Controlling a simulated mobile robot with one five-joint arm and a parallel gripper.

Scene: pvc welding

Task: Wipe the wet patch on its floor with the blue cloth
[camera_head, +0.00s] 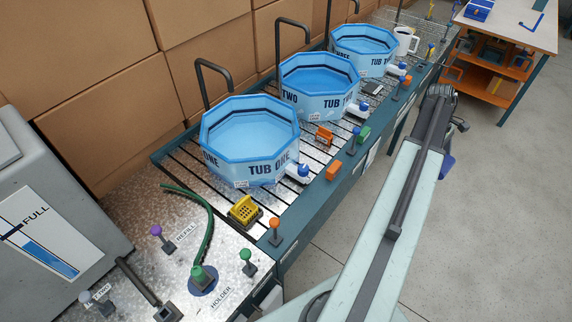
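Three light blue octagonal tubs stand in a row on a slatted bench: TUB ONE (250,140) nearest, TUB TWO (320,88) behind it, and TUB THREE (363,50) farthest. Their inside floors look pale blue, and I cannot make out a wet patch on any of them. My arm reaches up from the lower right, beyond the bench's front edge. The dark parts at its far end, around my gripper (458,124), are small and partly hidden by the arm, so its fingers cannot be read. A small blue thing (447,166) shows beside the arm; I cannot tell whether it is the cloth.
A green hose (202,218), a yellow basket-like block (244,209) and several coloured knobs stand on the near bench. A grey tank marked FULL (50,240) is at left. Cardboard boxes (105,110) line the back. A wooden-topped shelf unit (512,24) stands at upper right. Open floor (500,220) lies right.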

